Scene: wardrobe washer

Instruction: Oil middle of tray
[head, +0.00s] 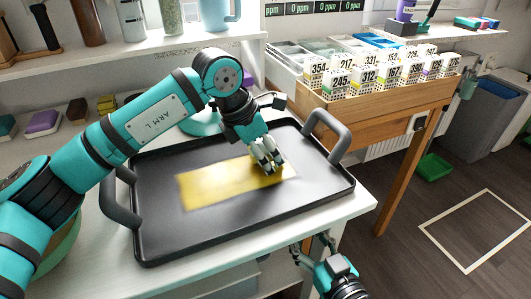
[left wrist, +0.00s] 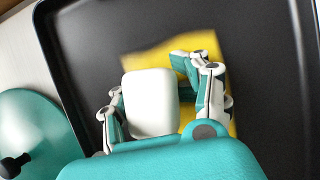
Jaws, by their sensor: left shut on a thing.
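A black tray (head: 170,235) with two raised grey handles lies on the white table. A yellow glossy rectangle of what looks like oil (head: 215,187) covers the tray's middle. My left gripper (head: 266,163) is low over the right end of the yellow area, fingers pointing down. In the left wrist view it is shut on a white rounded block (left wrist: 150,103), with the yellow (left wrist: 190,48) just beyond. The block's underside is hidden, so I cannot tell whether it touches the tray.
A teal round dish or lid (head: 200,123) stands behind the tray, partly hidden by my arm; it also shows in the left wrist view (left wrist: 32,125). A wooden rack of numbered boxes (head: 380,100) stands at the back right. A shelf with bottles runs above.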

